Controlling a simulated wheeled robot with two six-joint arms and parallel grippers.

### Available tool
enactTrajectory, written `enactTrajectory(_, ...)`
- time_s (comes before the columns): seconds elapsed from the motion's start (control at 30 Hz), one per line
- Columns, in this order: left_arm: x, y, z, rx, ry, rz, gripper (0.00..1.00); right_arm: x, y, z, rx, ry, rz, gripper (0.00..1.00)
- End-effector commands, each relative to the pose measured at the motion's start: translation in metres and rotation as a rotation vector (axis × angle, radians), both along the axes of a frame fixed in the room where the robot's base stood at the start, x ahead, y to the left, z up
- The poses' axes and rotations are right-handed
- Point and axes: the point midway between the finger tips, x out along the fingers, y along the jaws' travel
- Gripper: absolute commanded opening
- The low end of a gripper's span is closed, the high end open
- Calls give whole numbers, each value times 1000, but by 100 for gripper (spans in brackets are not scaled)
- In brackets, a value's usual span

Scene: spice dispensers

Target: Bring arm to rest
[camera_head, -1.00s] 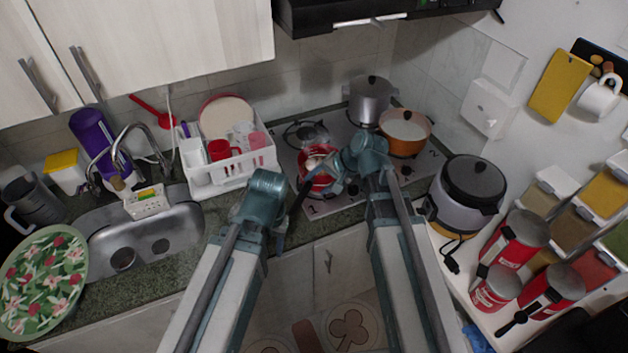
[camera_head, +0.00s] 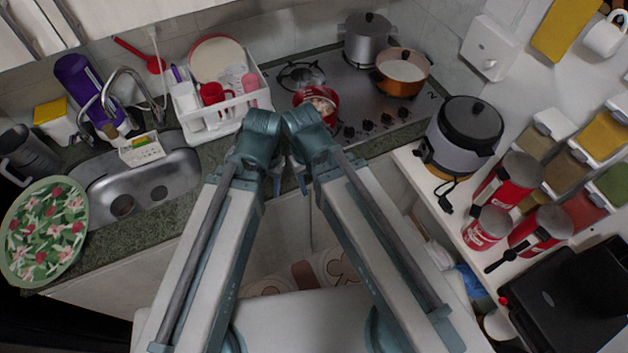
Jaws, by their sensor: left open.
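Both my arms reach up from the bottom of the head view and bend close together in front of the counter. My left gripper (camera_head: 277,186) shows only as a small part below the bend of the left arm. It is open, and I see nothing held in it. My right gripper is hidden behind the right arm's links. Both arm bends are near the counter's front edge, between the dish rack and the stove in the picture.
A white dish rack (camera_head: 225,130) stands behind the arms. A red pot (camera_head: 327,93), an orange pot (camera_head: 402,86) and a steel pot (camera_head: 368,47) are on the stove. A rice cooker (camera_head: 449,145) and red canisters (camera_head: 487,229) stand on the right. The sink (camera_head: 170,182) is on the left.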

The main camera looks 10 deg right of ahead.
Motion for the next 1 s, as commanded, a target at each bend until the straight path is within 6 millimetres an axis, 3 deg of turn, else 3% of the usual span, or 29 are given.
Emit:
enactTrajectory(0.17, 0, 0, -7, 0, 0, 0, 50, 0, 0, -7, 2, -1, -2, 60)
enactTrajectory(0.5, 0, 0, -67, 1, 0, -4, 50, 1, 0, -67, 3, -1, 1, 60)
enactTrajectory(1.0, 0, 0, -64, 1, 0, -4, 50, 1, 0, -64, 3, -1, 1, 60)
